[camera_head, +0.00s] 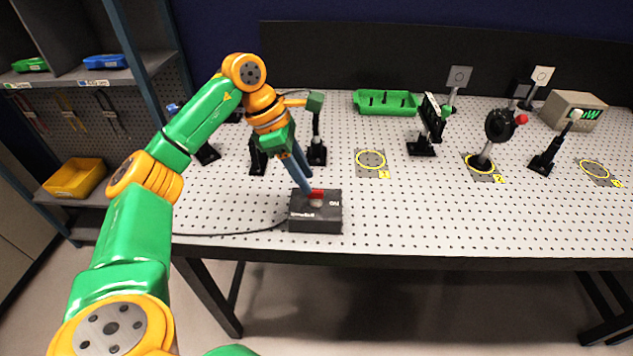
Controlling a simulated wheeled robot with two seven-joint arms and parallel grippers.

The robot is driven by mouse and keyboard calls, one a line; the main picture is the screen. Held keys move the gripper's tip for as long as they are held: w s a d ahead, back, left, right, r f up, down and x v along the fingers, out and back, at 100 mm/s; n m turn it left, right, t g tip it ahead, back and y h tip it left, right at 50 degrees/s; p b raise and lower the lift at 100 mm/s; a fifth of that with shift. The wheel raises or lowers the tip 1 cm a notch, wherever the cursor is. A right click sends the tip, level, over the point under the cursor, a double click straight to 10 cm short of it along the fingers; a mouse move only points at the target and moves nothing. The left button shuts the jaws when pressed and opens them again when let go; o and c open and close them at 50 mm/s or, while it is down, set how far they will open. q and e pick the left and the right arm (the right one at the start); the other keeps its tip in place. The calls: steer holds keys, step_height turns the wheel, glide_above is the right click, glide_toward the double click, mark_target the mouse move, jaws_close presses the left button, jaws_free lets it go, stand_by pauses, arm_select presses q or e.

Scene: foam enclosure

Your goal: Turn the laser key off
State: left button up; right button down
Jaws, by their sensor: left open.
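The laser key box is a black box (316,223) with "ON" lettering, standing near the front edge of the perforated table. A red key (317,193) sits on its top by a pale round spot. My left gripper (308,188) reaches down from the upper left with its blue-grey fingers at the red key, on its left side. The fingers are open. I cannot tell whether they touch the key. My right gripper does not show.
Optical mounts on posts (426,128) stand to the right, with a green tray (387,102) behind and a grey box (573,110) at the far right. A black cable runs left from the key box. The table's front right is clear.

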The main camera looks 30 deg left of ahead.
mark_target(316, 195)
arm_select(q)
steer(key=x, duration=0.3)
steer(key=shift+w+d+f, duration=0.1)
steer(key=shift+d+f, duration=0.05)
steer(key=shift+f, duration=0.15)
steer(key=shift+w+f, duration=0.15)
jaws_close()
